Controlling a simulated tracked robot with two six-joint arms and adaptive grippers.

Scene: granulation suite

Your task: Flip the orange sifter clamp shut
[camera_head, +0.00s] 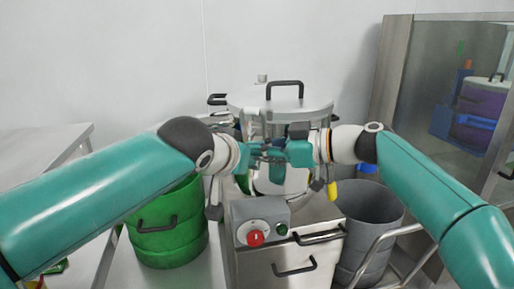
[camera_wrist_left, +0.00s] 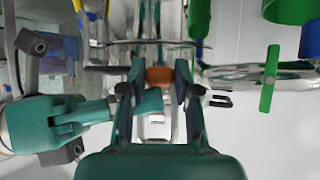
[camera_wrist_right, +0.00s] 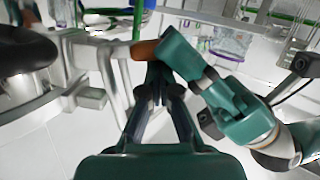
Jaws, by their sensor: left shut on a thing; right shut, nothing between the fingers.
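The silver sifter (camera_head: 305,106) with a black-handled lid stands at the centre, behind my two grippers. The orange clamp (camera_wrist_left: 159,75) shows between the fingers of my left gripper (camera_wrist_left: 158,90), which is shut on it. In the right wrist view the orange clamp (camera_wrist_right: 145,49) sticks out from a metal part of the sifter towards my teal left gripper. My right gripper (camera_wrist_right: 155,78) is shut and empty, its tips just below the clamp and close to the left gripper. In the head view both grippers meet in front of the sifter and hide the clamp.
A steel cabinet with a red knob (camera_head: 255,238) stands below the grippers. A green drum (camera_head: 165,240) is at the left and a grey bin (camera_head: 372,225) at the right. A yellow handle (camera_head: 332,190) hangs near my right wrist. A steel table (camera_head: 35,150) is at far left.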

